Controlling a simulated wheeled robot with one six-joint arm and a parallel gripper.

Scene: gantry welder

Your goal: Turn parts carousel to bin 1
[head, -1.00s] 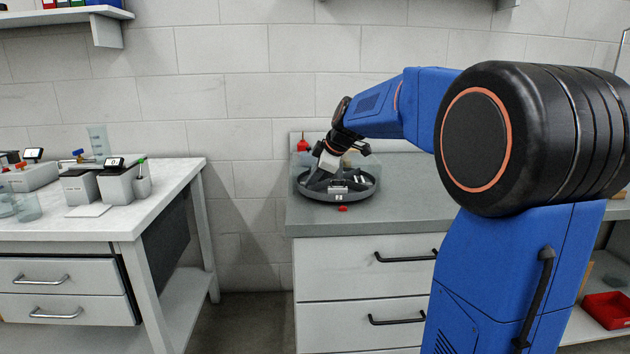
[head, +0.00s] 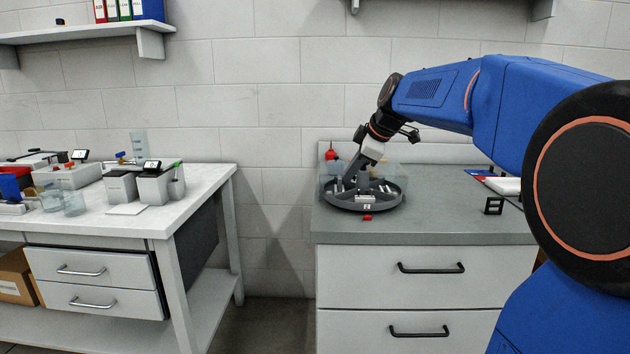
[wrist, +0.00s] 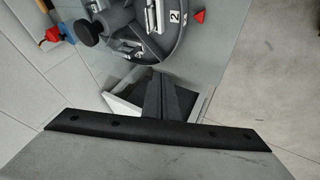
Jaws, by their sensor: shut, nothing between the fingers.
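The parts carousel (head: 388,203) is a round dark grey tray on the grey bench, with compartments holding small metal parts. A red pointer (head: 367,218) lies just in front of its rim. In the wrist view the carousel (wrist: 130,50) is at the top, cut off by the frame edge, with a label reading 2 (wrist: 174,17) beside the red pointer (wrist: 199,16). A dark round knob (wrist: 87,32) also shows. My gripper (head: 345,185) reaches down over the carousel's left part. Its fingers (wrist: 163,80) are shut and empty. Contact with the carousel cannot be told.
A clear bin (head: 393,176) and a red bottle (head: 331,151) stand behind the carousel. A black stand (head: 494,206) is to its right. A white table (head: 205,190) with instruments stands left, across a floor gap. The bench front is clear.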

